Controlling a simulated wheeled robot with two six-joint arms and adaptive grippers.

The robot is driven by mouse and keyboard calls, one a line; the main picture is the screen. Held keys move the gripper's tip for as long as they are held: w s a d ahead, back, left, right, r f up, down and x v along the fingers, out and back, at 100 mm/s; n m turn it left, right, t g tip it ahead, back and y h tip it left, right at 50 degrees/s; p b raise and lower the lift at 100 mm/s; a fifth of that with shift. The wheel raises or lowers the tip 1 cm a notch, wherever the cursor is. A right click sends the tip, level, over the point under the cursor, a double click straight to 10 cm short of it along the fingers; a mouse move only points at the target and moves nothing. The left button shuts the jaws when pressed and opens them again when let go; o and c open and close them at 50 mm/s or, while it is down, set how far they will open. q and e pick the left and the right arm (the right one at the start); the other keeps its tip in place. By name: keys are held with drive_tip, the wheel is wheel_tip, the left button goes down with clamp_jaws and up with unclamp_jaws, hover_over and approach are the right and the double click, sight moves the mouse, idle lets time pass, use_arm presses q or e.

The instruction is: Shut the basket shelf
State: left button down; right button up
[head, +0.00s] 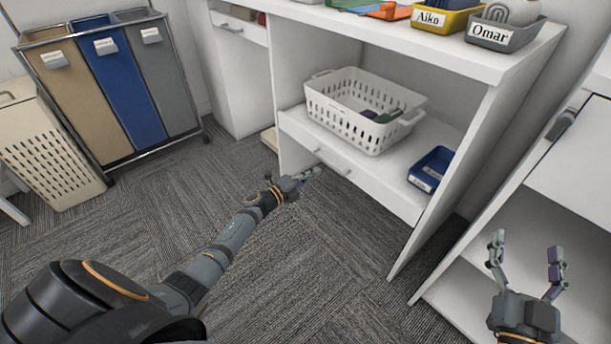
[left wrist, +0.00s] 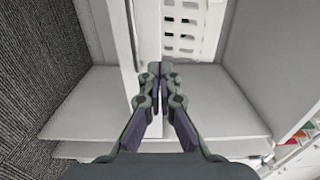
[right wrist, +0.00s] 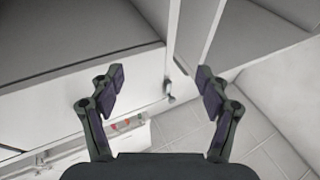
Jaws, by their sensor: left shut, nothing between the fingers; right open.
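The basket shelf (head: 388,178) is a white board low inside the white desk unit, with a front face and a bar handle (head: 332,169). A white perforated basket (head: 340,122) stands on it; part of the basket also shows in the left wrist view (left wrist: 188,30). The shelf front looks about level with the side panels, but I cannot tell exactly. My left gripper (head: 312,173) is shut and empty, close to the shelf front by the handle; contact is unclear. It shows in the left wrist view (left wrist: 160,68). My right gripper (head: 526,245) is open and empty at right.
A small blue bin (head: 432,168) stands beside the basket. Labelled trays (head: 445,20) sit on the desk top. A white cabinet (head: 570,170) is near my right gripper. A laundry sorter (head: 120,90) and beige hamper (head: 45,150) stand at left. Carpet before the unit is clear.

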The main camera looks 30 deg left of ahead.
use_arm(q)
drive_tip(key=v, duration=0.3)
drive_tip(key=shift+p, duration=0.3)
use_arm(e)
wheel_tip(320, 180, down, 7)
drive_tip(key=g, duration=0.3)
drive_tip(key=shift+f, duration=0.15)
use_arm(q)
drive_tip(key=shift+d, duration=0.1)
